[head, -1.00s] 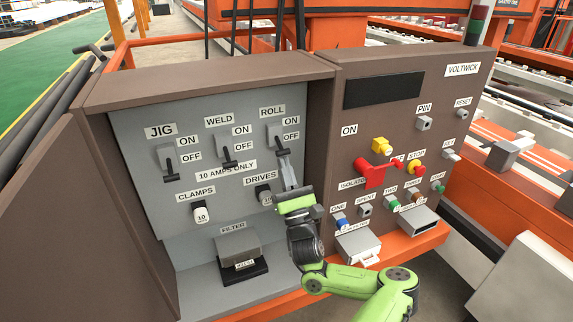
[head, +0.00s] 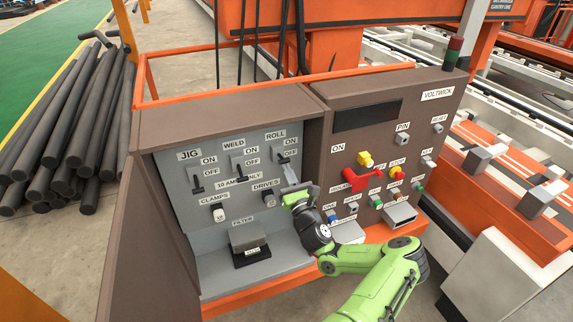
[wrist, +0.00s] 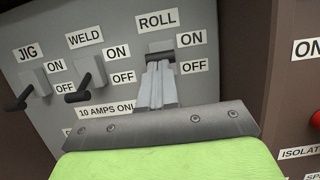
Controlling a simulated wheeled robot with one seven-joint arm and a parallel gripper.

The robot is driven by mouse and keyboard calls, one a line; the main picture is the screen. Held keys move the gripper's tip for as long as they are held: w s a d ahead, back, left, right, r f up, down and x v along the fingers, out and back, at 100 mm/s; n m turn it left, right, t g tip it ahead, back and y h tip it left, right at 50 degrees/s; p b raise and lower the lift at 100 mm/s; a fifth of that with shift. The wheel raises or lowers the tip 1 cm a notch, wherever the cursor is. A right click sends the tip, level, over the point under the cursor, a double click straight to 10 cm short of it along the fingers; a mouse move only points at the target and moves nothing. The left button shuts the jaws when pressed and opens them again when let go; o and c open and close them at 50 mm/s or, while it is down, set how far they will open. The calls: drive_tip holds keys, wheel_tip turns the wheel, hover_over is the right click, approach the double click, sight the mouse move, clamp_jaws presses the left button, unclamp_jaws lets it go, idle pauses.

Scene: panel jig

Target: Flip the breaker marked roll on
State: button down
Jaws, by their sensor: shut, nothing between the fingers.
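The roll breaker (wrist: 160,46) is on the grey panel under its ROLL label, with ON above and OFF below at its right. In the head view the breaker (head: 280,144) is at the panel's upper right. In the wrist view its dark lever sits just above my fingertips, higher on its housing than the jig and weld levers on theirs. I cannot tell whether it is fully on. My gripper (wrist: 157,86) is shut and empty, pointing up at the lever from below. In the head view my gripper (head: 290,176) is in front of the panel; contact with the lever is unclear.
The weld breaker (head: 238,164) and jig breaker (head: 197,180) are to the left, levers down. The clamps switch (head: 218,212) and drives switch (head: 269,197) are below. A red isolator handle (head: 362,180) is on the brown cabinet at right. An open door (head: 150,245) stands left.

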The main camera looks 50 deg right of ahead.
drive_tip(key=r+g+p, duration=0.1)
drive_tip(key=r+p, duration=0.1)
drive_tip(key=shift+y+p, duration=0.3)
drive_tip(key=shift+d, duration=0.1)
drive_tip(key=shift+f, duration=0.1)
idle(0.4)
